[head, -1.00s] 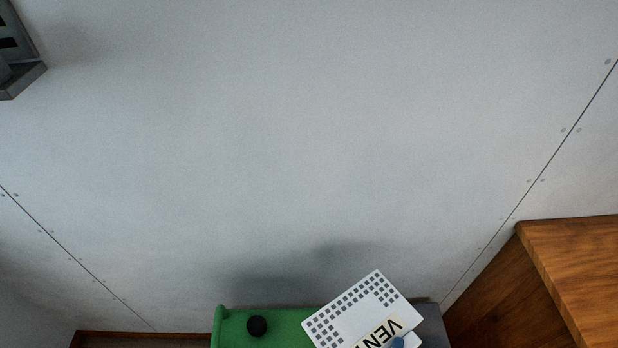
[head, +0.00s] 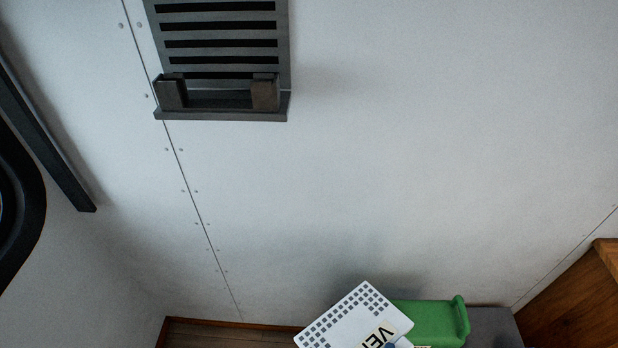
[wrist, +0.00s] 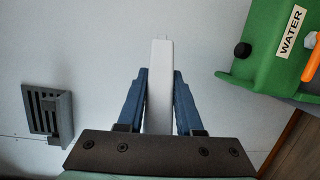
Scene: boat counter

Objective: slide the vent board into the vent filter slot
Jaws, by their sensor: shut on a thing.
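The white vent board (head: 350,318), with rows of square holes and a partly visible "VENT" label, is at the bottom of the head view, tilted. In the wrist view the board (wrist: 161,85) shows edge-on between the two blue fingers of my gripper (wrist: 161,98), which is shut on it. The grey slatted vent with the vent filter slot (head: 222,114) is on the wall at the upper left of the head view, with a ledge and two end brackets. It also shows at the left of the wrist view (wrist: 46,115). The board is well apart from it.
A green box (head: 430,322) labelled "WATER" in the wrist view (wrist: 268,60) is behind and beside the board. A wooden cabinet (head: 575,300) is at the lower right. A black-framed fixture (head: 45,135) is at the left. The wall between board and vent is clear.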

